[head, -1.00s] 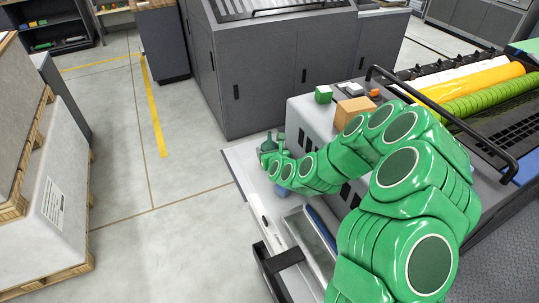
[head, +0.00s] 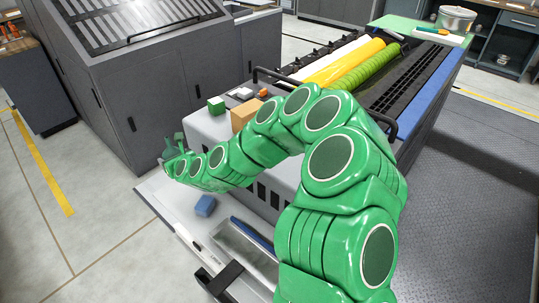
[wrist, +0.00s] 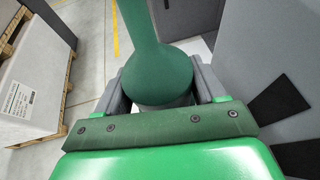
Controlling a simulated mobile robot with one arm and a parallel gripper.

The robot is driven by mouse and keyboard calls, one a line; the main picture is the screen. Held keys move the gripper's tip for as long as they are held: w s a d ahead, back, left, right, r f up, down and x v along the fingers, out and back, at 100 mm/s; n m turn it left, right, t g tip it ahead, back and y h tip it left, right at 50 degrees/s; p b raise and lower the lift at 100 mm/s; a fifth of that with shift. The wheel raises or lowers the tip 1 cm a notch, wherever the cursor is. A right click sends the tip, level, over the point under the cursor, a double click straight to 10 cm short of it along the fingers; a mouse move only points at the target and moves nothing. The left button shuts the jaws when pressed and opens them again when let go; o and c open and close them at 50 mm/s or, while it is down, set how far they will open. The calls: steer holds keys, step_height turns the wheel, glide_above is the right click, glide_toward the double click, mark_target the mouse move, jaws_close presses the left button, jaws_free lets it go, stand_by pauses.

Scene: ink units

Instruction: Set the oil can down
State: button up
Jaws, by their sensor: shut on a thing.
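The oil can is dark green with a round body and a tall narrow neck. In the wrist view the oil can (wrist: 158,75) stands between the two grey fingers of my gripper (wrist: 160,92), which is shut on its body. In the head view my gripper (head: 172,162) is at the far left end of the pale shelf (head: 160,196), with the oil can (head: 170,147) partly hidden by my green arm. I cannot tell whether the can's base touches the shelf.
A blue block (head: 205,206) lies on the shelf near my gripper. A metal tray (head: 244,245) lies nearer. A large grey cabinet (head: 140,80) stands behind.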

step_height(320, 180, up, 30)
steer(key=s+d+r+m+t+h, duration=0.1)
steer(key=s+d+m+h, duration=0.2)
steer(key=d, duration=0.4)
steer(key=s+d+m+t+h, duration=0.1)
steer(key=d+m+h, duration=0.3)
steer(key=d+h, duration=0.15)
steer(key=s+d+r+m+h, duration=0.1)
steer(key=s+d+m+h, duration=0.2)
steer(key=d, duration=0.5)
steer(key=s+d+f+m+g+h, duration=0.2)
steer(key=s+d+m+g+h, duration=0.45)
steer(key=s+d, duration=1.2)
steer(key=shift+m+t+h, duration=0.4)
steer(key=shift+m+t, duration=0.35)
steer(key=shift+t, duration=0.1)
steer(key=shift+w+d+f, duration=0.2)
steer(key=shift+w+f, duration=3.45)
steer(key=shift+w, duration=0.15)
steer(key=shift+w+d+f, duration=0.15)
steer(key=shift+w+f, duration=3.45)
steer(key=shift+w, duration=0.2)
steer(key=shift+f, duration=1.55)
